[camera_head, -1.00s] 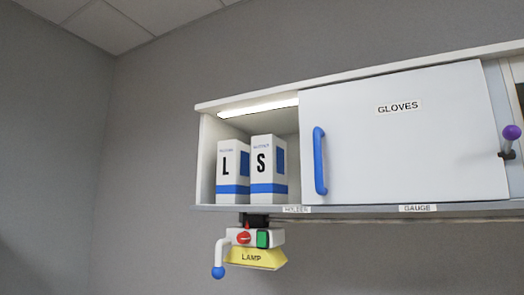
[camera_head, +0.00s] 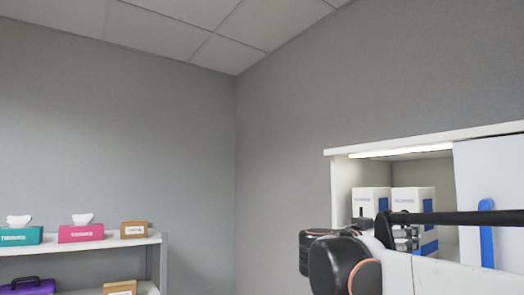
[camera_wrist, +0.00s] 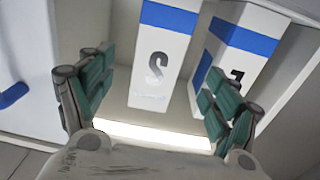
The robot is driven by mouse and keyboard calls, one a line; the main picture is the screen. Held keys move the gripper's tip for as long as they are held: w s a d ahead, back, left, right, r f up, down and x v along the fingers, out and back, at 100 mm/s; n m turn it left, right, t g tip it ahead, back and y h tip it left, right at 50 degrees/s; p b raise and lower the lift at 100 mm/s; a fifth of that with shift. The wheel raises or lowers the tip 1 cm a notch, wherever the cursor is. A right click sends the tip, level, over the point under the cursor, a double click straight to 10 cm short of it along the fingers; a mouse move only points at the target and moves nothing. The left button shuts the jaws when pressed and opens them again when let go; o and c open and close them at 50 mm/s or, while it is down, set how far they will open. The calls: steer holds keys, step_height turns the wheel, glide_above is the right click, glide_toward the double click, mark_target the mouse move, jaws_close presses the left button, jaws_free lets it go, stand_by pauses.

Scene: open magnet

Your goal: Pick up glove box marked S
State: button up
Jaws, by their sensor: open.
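The glove box marked S (camera_wrist: 160,58) is white with a blue band. It appears upside down in the wrist view, between the two fingers of my gripper (camera_wrist: 156,98). The gripper is open, with a gap on both sides of the box, and holds nothing. The box marked L (camera_wrist: 238,52) stands beside it, partly behind the right-hand finger. In the head view, the S box (camera_head: 414,199) is the right one of two white boxes and the L box (camera_head: 371,202) is the left one. My arm hides their lower parts there.
The boxes stand in a lit wall cabinet (camera_head: 341,185). Its white sliding door (camera_head: 490,168) with a blue handle (camera_head: 486,234) covers the right side. A shelf (camera_head: 85,244) at the left holds tissue boxes (camera_head: 81,233) and cartons.

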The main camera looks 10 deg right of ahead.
steer(key=p+x, duration=0.1)
steer(key=x, duration=0.7)
steer(key=shift+d, duration=0.1)
steer(key=p+x, duration=0.2)
steer(key=x, duration=0.3)
steer(key=shift+w+d+r, duration=0.15)
steer(key=shift+d, duration=0.05)
steer(key=shift+a, duration=0.1)
steer(key=c, duration=1.4)
